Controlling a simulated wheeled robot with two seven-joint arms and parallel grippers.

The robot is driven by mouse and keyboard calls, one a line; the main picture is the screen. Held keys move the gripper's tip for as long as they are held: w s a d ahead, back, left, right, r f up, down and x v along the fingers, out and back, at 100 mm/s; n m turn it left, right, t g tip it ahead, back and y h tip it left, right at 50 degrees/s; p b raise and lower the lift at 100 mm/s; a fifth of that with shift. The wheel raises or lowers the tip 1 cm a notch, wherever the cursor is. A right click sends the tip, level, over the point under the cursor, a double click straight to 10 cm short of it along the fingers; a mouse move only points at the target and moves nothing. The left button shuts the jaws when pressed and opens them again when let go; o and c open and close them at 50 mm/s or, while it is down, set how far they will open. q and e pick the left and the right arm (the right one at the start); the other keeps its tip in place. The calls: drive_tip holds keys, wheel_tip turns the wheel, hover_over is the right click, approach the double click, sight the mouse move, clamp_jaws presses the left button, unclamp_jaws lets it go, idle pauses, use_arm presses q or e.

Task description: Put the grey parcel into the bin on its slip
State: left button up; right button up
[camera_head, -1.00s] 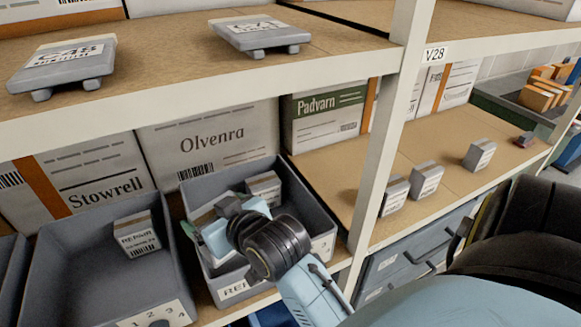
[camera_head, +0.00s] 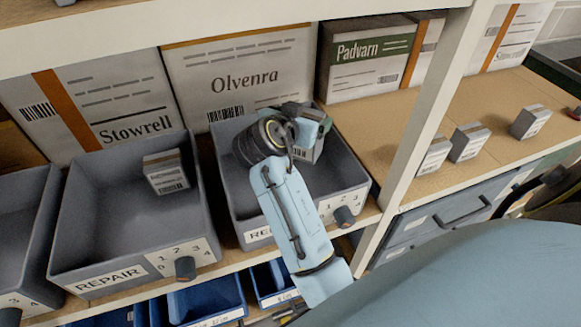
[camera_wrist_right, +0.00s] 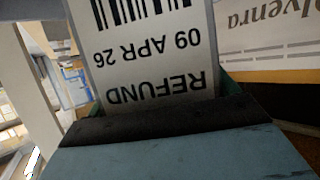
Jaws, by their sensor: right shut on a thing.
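My right gripper (camera_head: 303,128) is shut on a grey parcel (camera_head: 308,152), over the back part of the middle grey bin (camera_head: 350,185). I cannot tell how high it is above the bin floor. In the right wrist view the held parcel's white slip (camera_wrist_right: 150,55) fills the middle and reads REFUND, 09 APR 26, upside down. The middle bin's front label starts with RE; my arm hides the rest. The left bin (camera_head: 75,225) is labelled REPAIR and holds a grey parcel (camera_head: 165,172). My left gripper is not in view.
Several grey parcels stand on the shelf to the right, beyond the white upright (camera_head: 425,130). Boxes marked Stowrell (camera_head: 95,105), Olvenra (camera_head: 240,80) and Padvarn (camera_head: 362,55) stand behind the bins. Blue bins (camera_head: 207,300) sit below. A shelf edge runs above.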

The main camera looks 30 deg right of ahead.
wheel_tip(320, 180, down, 4)
drive_tip(key=shift+f, duration=0.15)
wheel_tip(320, 180, down, 4)
drive_tip(key=shift+f+b, duration=0.1)
drive_tip(key=shift+b, duration=0.35)
drive_tip(key=shift+f+b, duration=0.55)
drive_tip(key=o, duration=1)
drive_tip(key=shift+c, duration=0.2)
drive_tip(key=shift+r, duration=0.15)
